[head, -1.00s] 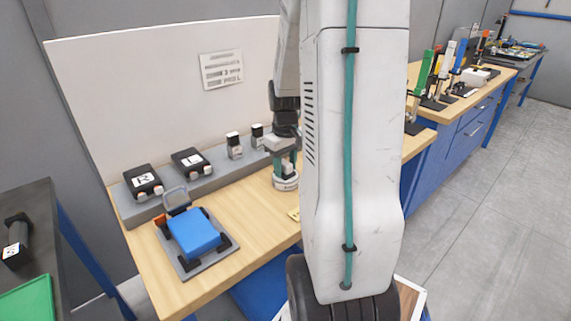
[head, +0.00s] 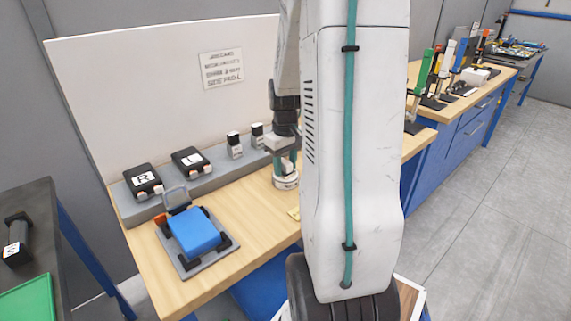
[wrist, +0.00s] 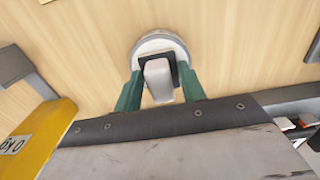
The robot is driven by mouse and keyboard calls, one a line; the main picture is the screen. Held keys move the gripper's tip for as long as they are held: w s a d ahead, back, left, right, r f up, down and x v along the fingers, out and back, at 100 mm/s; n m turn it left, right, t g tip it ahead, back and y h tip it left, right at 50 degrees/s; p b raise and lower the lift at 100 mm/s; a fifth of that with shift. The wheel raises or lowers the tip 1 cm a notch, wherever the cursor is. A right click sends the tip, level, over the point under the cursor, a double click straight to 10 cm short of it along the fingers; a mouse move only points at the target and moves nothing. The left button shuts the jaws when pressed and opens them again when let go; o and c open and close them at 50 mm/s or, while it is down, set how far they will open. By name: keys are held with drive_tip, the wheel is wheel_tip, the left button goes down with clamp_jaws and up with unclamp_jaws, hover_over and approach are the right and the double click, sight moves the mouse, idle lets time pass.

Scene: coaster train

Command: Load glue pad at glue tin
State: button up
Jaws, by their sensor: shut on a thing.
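The glue tin (head: 286,182) is a round, pale tin standing on the wooden bench, partly hidden behind my arm in the head view. In the wrist view its curved rim (wrist: 160,38) shows just beyond the fingertips. My gripper (wrist: 161,84), with teal fingers, is shut on a small pale-handled piece with a dark square base, which looks like the glue pad (wrist: 158,80). The pad overlaps the tin in the wrist view. I cannot tell whether it touches the glue. In the head view the gripper (head: 285,164) is directly over the tin.
A blue block sits in a grey fixture (head: 194,236) at the left. Black boxes marked R (head: 144,182) and L (head: 190,160), and small bottles (head: 234,146), stand on a grey shelf behind. A yellow labelled plate (wrist: 40,138) is close by in the wrist view. Bare bench lies between.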

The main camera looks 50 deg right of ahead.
sight(286, 162)
drive_tip(key=shift+r, duration=3.5)
